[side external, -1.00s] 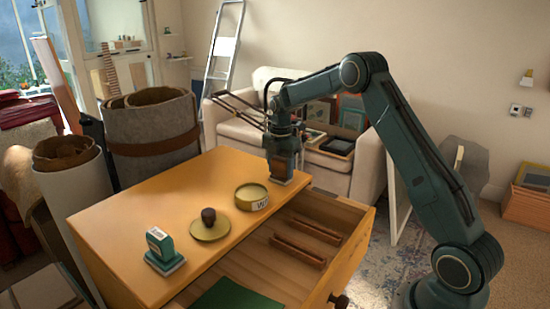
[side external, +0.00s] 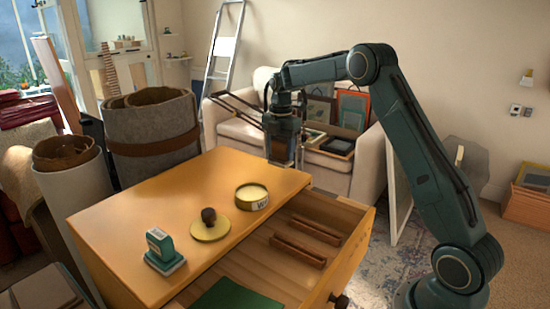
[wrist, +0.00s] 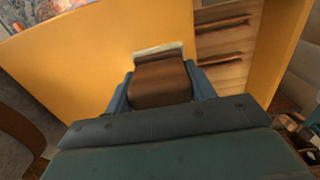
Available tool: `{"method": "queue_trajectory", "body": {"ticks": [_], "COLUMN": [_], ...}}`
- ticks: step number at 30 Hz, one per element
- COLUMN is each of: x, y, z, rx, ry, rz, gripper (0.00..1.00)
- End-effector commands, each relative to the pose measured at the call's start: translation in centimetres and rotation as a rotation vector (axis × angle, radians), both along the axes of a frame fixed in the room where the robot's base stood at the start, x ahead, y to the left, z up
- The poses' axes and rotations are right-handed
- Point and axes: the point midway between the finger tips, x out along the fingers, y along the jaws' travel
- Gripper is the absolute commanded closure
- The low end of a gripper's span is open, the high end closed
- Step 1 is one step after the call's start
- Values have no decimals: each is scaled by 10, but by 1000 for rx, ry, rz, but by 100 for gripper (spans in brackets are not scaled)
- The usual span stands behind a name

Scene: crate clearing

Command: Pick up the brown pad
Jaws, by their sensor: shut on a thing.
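The brown pad (wrist: 160,80) shows in the wrist view between the two blue fingers of my gripper (wrist: 160,92), with a pale strip along its far edge. My gripper is shut on it. In the side view my gripper (side external: 284,156) points down over the far right corner of the yellow tabletop (side external: 150,203), and the pad appears held a little above that surface. The fingers hide much of the pad in the side view.
The open drawer (side external: 350,252) holds wooden strips (side external: 299,252) and a green sheet (side external: 228,295). The tabletop's left part is clear.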

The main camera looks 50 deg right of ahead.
Motion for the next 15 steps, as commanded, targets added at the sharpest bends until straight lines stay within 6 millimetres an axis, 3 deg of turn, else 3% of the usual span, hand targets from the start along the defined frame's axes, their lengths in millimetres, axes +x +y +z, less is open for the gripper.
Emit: {"method": "queue_trajectory", "body": {"ticks": [9, 15], "x": [1, 1], "y": [0, 0], "z": [75, 110], "rx": [-2, -1], "ry": [-6, -4], "rz": [0, 0], "gripper": [71, 71]}}
